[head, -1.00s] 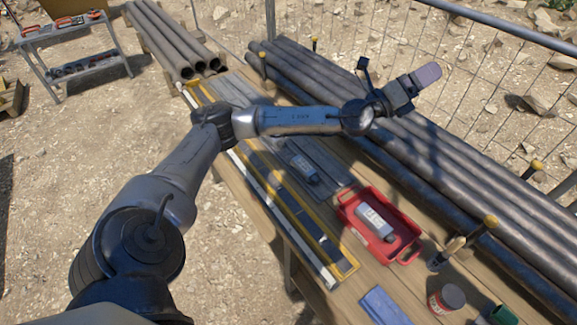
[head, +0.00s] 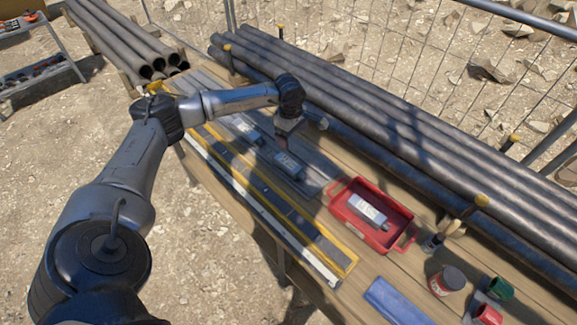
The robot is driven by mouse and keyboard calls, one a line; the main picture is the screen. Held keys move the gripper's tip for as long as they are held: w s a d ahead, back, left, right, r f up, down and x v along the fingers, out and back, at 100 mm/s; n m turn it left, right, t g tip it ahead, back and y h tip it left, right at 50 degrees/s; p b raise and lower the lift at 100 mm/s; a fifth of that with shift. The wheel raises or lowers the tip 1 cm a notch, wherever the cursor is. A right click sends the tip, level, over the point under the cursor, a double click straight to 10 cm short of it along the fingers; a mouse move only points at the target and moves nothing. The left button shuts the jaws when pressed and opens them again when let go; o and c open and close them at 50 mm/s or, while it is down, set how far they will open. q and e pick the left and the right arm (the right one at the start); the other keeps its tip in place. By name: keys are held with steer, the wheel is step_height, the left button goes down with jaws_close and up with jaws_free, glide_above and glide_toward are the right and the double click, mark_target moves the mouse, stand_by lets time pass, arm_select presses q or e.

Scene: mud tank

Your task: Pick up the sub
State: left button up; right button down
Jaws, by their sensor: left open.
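Several short grey cylinders with pale labels, which look like subs, are in the head view. One sub (head: 290,167) lies on the grey board on the bench, and another (head: 246,131) lies further up the same board. A third (head: 367,209) lies inside the red tray (head: 342,212). I cannot tell which one the task means. My left gripper (head: 286,143) points down just above the nearer sub on the board. It is open and appears apart from the sub; its fingers are small and partly hidden. My right gripper is not in view.
A yellow-edged rack (head: 310,235) runs along the front edge.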

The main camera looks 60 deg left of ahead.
arm_select(q)
steer(key=s, duration=0.1)
steer(key=m+b, duration=0.1)
glide_above(289, 163)
steer(key=shift+g, duration=0.4)
step_height(289, 163, down, 8)
steer(key=shift+s+f, duration=0.1)
steer(key=shift+f+b, duration=0.4)
steer(key=shift+f, duration=2.45)
steer(key=c, duration=1.3)
steer(key=shift+r, duration=0.1)
steer(key=shift+c, duration=0.7)
steer(key=shift+r, duration=0.1)
